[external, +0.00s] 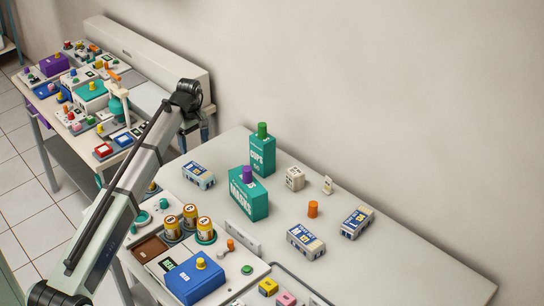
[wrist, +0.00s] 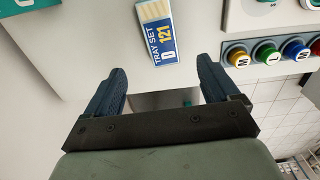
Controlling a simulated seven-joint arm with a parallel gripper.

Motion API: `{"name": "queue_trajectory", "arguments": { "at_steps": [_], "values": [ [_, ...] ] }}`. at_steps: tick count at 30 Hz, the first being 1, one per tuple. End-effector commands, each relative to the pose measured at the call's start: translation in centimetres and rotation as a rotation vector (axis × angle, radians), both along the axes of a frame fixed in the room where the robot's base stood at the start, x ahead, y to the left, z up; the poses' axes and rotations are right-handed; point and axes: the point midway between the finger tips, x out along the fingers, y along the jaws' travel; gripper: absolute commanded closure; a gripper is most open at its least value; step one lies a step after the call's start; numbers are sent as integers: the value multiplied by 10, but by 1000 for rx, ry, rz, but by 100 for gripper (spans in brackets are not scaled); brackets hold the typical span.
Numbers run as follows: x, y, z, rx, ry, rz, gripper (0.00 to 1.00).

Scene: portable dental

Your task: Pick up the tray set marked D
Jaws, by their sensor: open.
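A tray set box (wrist: 158,34) with a blue label reading "TRAY SET D 121" lies on a pale surface at the top centre of the wrist view. My gripper (wrist: 161,70) is open and empty, its dark blue fingers spread below the box in the picture and apart from it. In the external view my gripper (external: 194,138) hangs above the gap near the far left of the white table. A similar blue-and-white box (external: 198,175) lies closest to it there, probably the D set; its letter is too small to read.
Two more blue-and-white boxes (external: 306,241) (external: 357,222) lie farther right. Teal boxes labelled MASKS (external: 248,197) and CUPS (external: 262,155) stand beside the nearest box. Labelled coloured caps (wrist: 268,54) show at the right of the wrist view. A cluttered cart (external: 95,90) stands at the left.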

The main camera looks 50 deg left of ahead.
Motion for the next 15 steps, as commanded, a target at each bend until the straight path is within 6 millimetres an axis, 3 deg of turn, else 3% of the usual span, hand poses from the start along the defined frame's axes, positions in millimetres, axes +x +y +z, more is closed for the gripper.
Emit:
{"name": "queue_trajectory", "arguments": {
  "at_steps": [5,15],
  "values": [
    [0,0,-7,0,1,50,12],
    [-1,-1,-61,-1,2,49,12]
  ]
}}
